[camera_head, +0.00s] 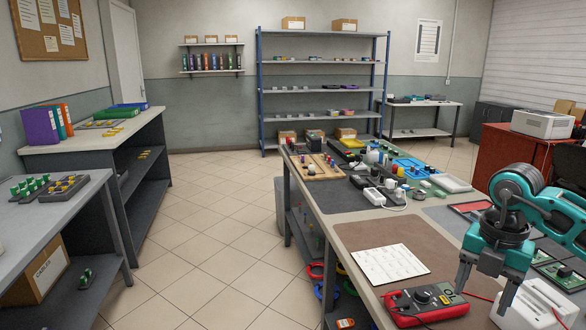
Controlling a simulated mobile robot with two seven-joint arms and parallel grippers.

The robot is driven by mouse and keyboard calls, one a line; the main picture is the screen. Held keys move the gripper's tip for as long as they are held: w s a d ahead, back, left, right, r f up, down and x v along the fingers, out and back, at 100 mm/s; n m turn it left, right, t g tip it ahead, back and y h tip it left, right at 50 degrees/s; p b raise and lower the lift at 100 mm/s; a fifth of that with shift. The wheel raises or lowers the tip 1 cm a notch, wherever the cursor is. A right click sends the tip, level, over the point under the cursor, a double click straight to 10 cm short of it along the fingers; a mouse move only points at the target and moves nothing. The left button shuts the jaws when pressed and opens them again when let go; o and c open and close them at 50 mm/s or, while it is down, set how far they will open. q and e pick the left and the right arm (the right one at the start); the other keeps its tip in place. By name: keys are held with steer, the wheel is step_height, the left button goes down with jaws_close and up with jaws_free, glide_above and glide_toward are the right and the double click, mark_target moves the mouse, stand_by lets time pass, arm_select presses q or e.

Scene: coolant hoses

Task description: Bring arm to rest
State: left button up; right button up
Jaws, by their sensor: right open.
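My right arm (550,205), teal and dark grey, reaches in from the right edge over the workbench. Its gripper (484,297) points down with its two grey fingers apart and nothing visible between them. The fingers hang in front of a red multimeter (428,302) on the left and a white box-shaped device (540,308) on the right. I cannot tell how high the fingertips are above the bench. My left arm and gripper are not in view.
The long workbench (345,211) holds a white sheet (390,264), a white power strip (384,197), a blue tray (412,168) and green circuit boards. Coloured rings (325,290) sit below it. The tiled floor (215,220) on the left is clear, up to grey benches (60,215).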

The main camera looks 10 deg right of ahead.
steer(key=s+a+f+n+y, duration=0.1)
steer(key=a+f+n+y, duration=0.3)
steer(key=a, duration=0.6)
steer(key=s+a+f+y, duration=0.15)
steer(key=a+y, duration=0.35)
steer(key=a, duration=0.5)
steer(key=a+r+m+t+y, duration=0.3)
steer(key=a+m+t+y, duration=0.4)
steer(key=a+t+y, duration=0.15)
steer(key=d+f+m+t+h, duration=0.5)
steer(key=f+m+t+h, duration=0.4)
steer(key=m, duration=0.5)
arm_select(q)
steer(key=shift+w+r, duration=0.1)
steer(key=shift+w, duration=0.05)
arm_select(e)
steer(key=s+d+f+m+g+h, duration=0.4)
steer(key=s+f, duration=0.6)
steer(key=f, duration=0.4)
steer(key=m+g+h, duration=0.1)
steer(key=g+h, duration=0.1)
steer(key=shift+f+m+g, duration=0.15)
steer(key=shift+m+g, duration=0.2)
steer(key=shift+m, duration=0.05)
